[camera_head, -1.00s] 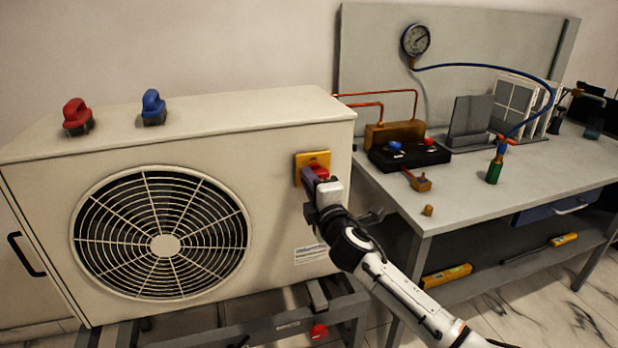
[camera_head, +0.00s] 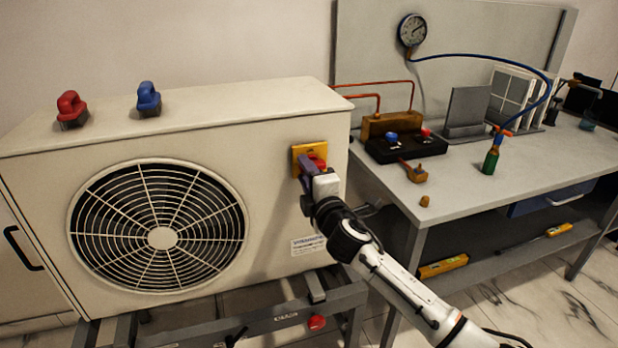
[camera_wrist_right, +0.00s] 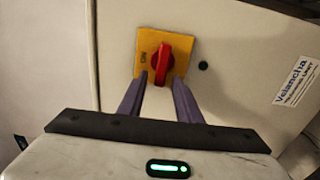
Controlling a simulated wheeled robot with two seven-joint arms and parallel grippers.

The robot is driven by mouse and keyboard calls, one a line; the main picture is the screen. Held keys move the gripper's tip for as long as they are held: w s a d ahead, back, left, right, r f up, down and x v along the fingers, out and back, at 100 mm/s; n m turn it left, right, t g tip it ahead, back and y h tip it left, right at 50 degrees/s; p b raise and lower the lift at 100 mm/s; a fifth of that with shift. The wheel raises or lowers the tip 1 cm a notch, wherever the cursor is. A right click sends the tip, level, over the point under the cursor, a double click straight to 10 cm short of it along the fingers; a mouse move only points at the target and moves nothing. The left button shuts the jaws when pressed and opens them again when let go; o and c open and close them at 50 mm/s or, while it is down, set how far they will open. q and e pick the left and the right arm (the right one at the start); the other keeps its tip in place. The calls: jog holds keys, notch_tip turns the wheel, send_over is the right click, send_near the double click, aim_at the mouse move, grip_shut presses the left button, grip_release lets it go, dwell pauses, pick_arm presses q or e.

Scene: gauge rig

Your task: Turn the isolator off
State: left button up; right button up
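The isolator is a red rotary handle (camera_wrist_right: 162,62) on a yellow plate (camera_head: 297,153), on the front right of a cream fan unit (camera_head: 270,180). In the right wrist view the handle stands about upright in the picture, with small dark lettering on the plate left of it. My right gripper (camera_wrist_right: 163,84) is open, its two purple fingers one on each side of the handle's lower end, with gaps showing beside the handle. In the head view this gripper (camera_head: 308,172) hides part of the plate and handle. My left gripper is not in view.
A red handle (camera_head: 71,106) and a blue handle (camera_head: 149,98) stand on top of the unit. The fan grille (camera_head: 160,238) is left of the isolator. A workbench (camera_head: 470,200) with a manifold (camera_head: 405,148) and a hose stands close on the right.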

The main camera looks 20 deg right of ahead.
jog(key=s, duration=1)
jog(key=shift+d, duration=0.2)
jog(key=s+a+f+m+g+y, duration=0.1)
jog(key=s+f+m+g, duration=0.25)
jog(key=s+f, duration=0.55)
jog(key=s+a+f+m+g, duration=0.15)
jog(key=s+f+m, duration=0.3)
jog(key=f, duration=0.75)
jog(key=s+f+m+g, duration=0.2)
jog(key=s+f+m, duration=0.2)
jog(key=s, duration=0.6)
jog(key=s+f+m+g, duration=0.2)
jog(key=s+f+m, duration=0.2)
jog(key=s+f, duration=0.4)
jog(key=shift+s+a+f+m+y, duration=0.2)
jog(key=shift+s+m+y, duration=0.15)
jog(key=shift+s, duration=0.75)
